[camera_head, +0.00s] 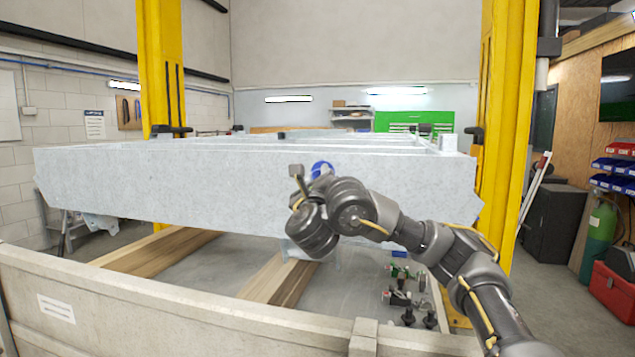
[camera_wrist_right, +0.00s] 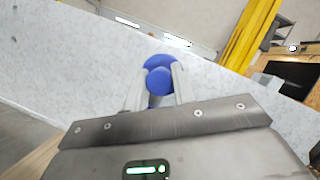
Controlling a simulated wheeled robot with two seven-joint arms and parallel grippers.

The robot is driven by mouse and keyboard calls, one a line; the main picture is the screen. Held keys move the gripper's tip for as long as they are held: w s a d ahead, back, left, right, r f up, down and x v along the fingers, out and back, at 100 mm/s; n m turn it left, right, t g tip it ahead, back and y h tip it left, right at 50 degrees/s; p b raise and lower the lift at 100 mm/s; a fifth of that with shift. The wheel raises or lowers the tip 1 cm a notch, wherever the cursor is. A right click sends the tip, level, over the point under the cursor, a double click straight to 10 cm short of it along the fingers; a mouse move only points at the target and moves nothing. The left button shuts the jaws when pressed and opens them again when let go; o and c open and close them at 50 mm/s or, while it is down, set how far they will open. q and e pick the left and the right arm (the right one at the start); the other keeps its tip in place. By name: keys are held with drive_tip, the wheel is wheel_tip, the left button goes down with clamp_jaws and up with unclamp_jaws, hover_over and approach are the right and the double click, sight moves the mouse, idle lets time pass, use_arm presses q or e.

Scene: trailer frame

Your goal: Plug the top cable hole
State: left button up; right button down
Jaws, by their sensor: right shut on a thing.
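The pale grey trailer frame (camera_head: 180,185) spans the middle of the head view, its long side facing me. A blue plug (camera_head: 321,168) with a round head shows just in front of that side, near its top edge. My right gripper (camera_head: 309,172) is shut on the plug. In the right wrist view the blue plug (camera_wrist_right: 159,80) sits between the two grey fingers, with the frame's face (camera_wrist_right: 80,60) behind it. I cannot tell whether the plug touches the frame. The top cable hole is not visible. My left gripper is out of view.
Yellow posts (camera_head: 163,75) stand at both ends of the frame. Wooden beams (camera_head: 275,280) lie below it. A low pale wall (camera_head: 150,310) crosses the foreground. Several fittings (camera_head: 400,290) lie at lower right, beneath my right arm.

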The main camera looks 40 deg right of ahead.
drive_tip(key=shift+w+d+b, duration=0.25)
drive_tip(key=shift+d+b, duration=0.2)
drive_tip(key=shift+b, duration=0.45)
drive_tip(key=shift+w+d, duration=0.15)
drive_tip(key=shift+w, duration=0.1)
drive_tip(key=shift+w+d+r, duration=0.15)
drive_tip(key=shift+d, duration=0.35)
drive_tip(key=c, duration=1.1)
unclamp_jaws()
drive_tip(key=shift+w+d+f, duration=0.15)
drive_tip(key=shift+w+f, duration=0.05)
drive_tip(key=shift+a, duration=0.2)
